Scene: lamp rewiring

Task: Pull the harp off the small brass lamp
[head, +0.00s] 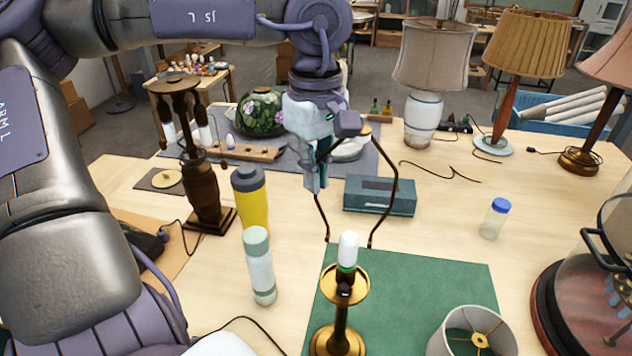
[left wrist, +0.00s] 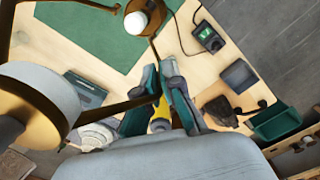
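The small brass lamp (head: 340,325) stands upright on the green mat (head: 440,280) with a white bulb (head: 348,248) on top; the bulb also shows in the left wrist view (left wrist: 136,22). The dark bronze harp (head: 395,185) is upright in the head view. Its two lower ends flank the bulb and appear apart from the lamp, above its brass dish. My left gripper (head: 316,185) points down, its teal fingers shut on one side of the harp; in the left wrist view the harp's wire (left wrist: 104,113) runs to the fingers (left wrist: 160,72). My right gripper is out of view.
A pale bottle (head: 260,268), yellow bottle (head: 252,205) and dark wooden lamp base (head: 207,195) stand left. A teal box (head: 380,195) is behind the harp. A drum shade (head: 472,332) lies right of the lamp, near a glass dome (head: 610,270). The right-hand table centre is fairly clear.

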